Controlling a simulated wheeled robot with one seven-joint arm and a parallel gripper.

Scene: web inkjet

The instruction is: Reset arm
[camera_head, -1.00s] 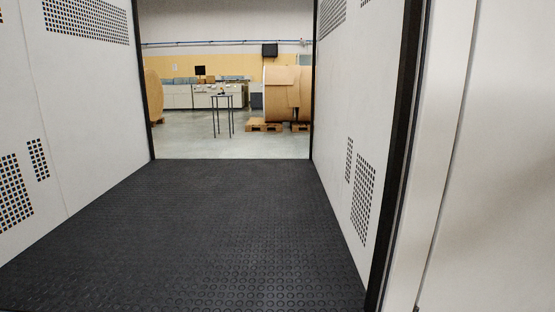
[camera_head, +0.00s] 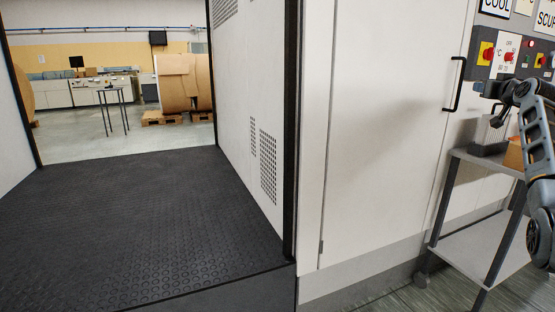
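My arm (camera_head: 537,150) shows at the right edge of the head view, dark and jointed, raised in front of a control panel and above a grey cart. The upper end of the arm, near a dark joint, reaches left toward the panel.
A grey cart (camera_head: 470,245) with an orange-brown box (camera_head: 514,155) stands at right, below the control panel (camera_head: 510,50). A white cabinet door (camera_head: 385,120) has a black handle. At left a dark-floored passage (camera_head: 130,225) opens onto a room with a small table and large paper rolls.

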